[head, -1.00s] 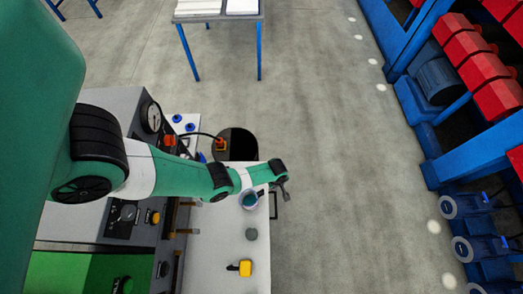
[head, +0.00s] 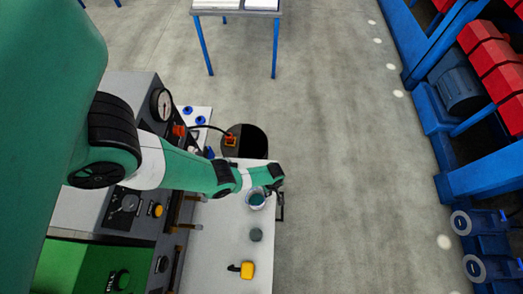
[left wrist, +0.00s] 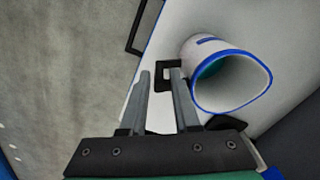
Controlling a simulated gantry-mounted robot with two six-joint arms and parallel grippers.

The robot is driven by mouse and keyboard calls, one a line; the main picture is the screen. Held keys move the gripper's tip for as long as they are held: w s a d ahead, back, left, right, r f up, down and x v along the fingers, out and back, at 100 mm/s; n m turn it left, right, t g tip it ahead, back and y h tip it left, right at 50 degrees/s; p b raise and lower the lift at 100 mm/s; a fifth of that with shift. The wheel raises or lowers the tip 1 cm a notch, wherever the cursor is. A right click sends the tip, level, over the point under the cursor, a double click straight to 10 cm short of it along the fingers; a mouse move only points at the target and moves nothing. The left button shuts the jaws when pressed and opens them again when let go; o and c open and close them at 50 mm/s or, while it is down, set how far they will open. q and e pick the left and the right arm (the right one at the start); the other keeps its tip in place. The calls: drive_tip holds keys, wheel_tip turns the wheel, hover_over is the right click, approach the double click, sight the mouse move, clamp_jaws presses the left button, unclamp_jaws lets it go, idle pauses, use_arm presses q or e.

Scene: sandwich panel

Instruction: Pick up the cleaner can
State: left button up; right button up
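A white can with a blue rim and teal inside (left wrist: 232,82), which I take to be the cleaner can, shows in the left wrist view. In the head view it (head: 257,199) stands on the white tabletop, partly hidden under the end of my left arm. My left gripper (left wrist: 160,74) is open and empty, its two fingers apart. The can is to the right of the fingers in the wrist view, not between them. In the head view the left gripper's fingers are hard to make out beside the can. My right gripper is not in view.
A grey round piece (head: 256,234) and a yellow object (head: 247,270) lie on the white tabletop (head: 226,250). A dark bin (head: 258,138) stands beyond the table.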

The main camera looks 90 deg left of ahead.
sight(260, 198)
use_arm(q)
wheel_tip(260, 198, down, 5)
drive_tip(key=b, duration=0.3)
drive_tip(key=shift+a+b, duration=0.1)
drive_tip(key=shift+b, duration=0.2)
drive_tip(key=shift+r, duration=0.1)
clamp_jaws()
idle(0.8)
